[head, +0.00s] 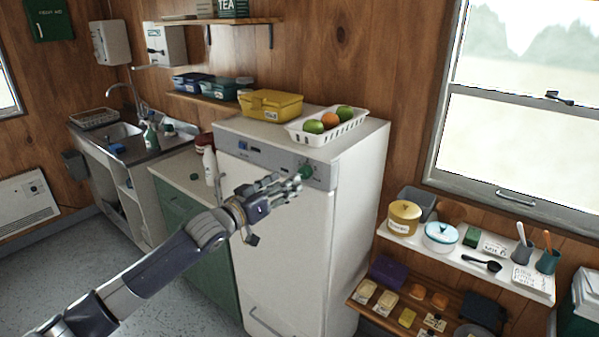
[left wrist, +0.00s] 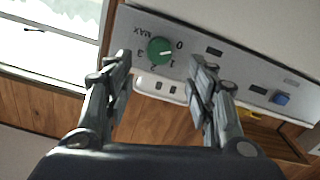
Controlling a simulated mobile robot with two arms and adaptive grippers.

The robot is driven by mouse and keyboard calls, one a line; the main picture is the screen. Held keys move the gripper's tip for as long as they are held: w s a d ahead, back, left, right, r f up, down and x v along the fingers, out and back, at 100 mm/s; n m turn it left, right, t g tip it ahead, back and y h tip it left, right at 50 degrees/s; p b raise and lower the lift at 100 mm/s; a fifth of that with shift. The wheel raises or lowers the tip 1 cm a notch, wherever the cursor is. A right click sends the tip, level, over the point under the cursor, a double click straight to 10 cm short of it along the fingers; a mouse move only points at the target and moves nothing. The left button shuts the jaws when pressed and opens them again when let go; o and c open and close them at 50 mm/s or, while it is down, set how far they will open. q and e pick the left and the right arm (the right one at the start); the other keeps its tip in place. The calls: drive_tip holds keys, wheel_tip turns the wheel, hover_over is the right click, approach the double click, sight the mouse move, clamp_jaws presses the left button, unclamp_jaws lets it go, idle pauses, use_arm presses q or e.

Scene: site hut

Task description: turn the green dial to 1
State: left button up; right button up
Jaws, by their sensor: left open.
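The green dial (head: 306,171) sits on the grey control panel at the top front of a white fridge-like appliance (head: 285,240). My right gripper is out of view.
A blue button (left wrist: 281,99) sits on the same panel; it also shows in the head view (head: 243,146). A white basket (head: 327,126) of fruit and a yellow box (head: 270,104) stand on top of the appliance. A shelf (head: 465,258) with pots is at right.

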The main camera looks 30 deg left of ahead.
sight(302, 173)
use_arm(q)
drive_tip(key=w, duration=0.2)
drive_tip(key=w+p, duration=0.1)
drive_tip(key=w, duration=0.2)
drive_tip(key=shift+d+r+p, duration=0.2)
drive_tip(key=shift+p, duration=0.1)
drive_tip(key=shift+w+d+f, duration=0.1)
drive_tip(key=shift+w+f, duration=0.05)
drive_tip(key=shift+w, duration=0.7)
drive_tip(key=c, duration=1.1)
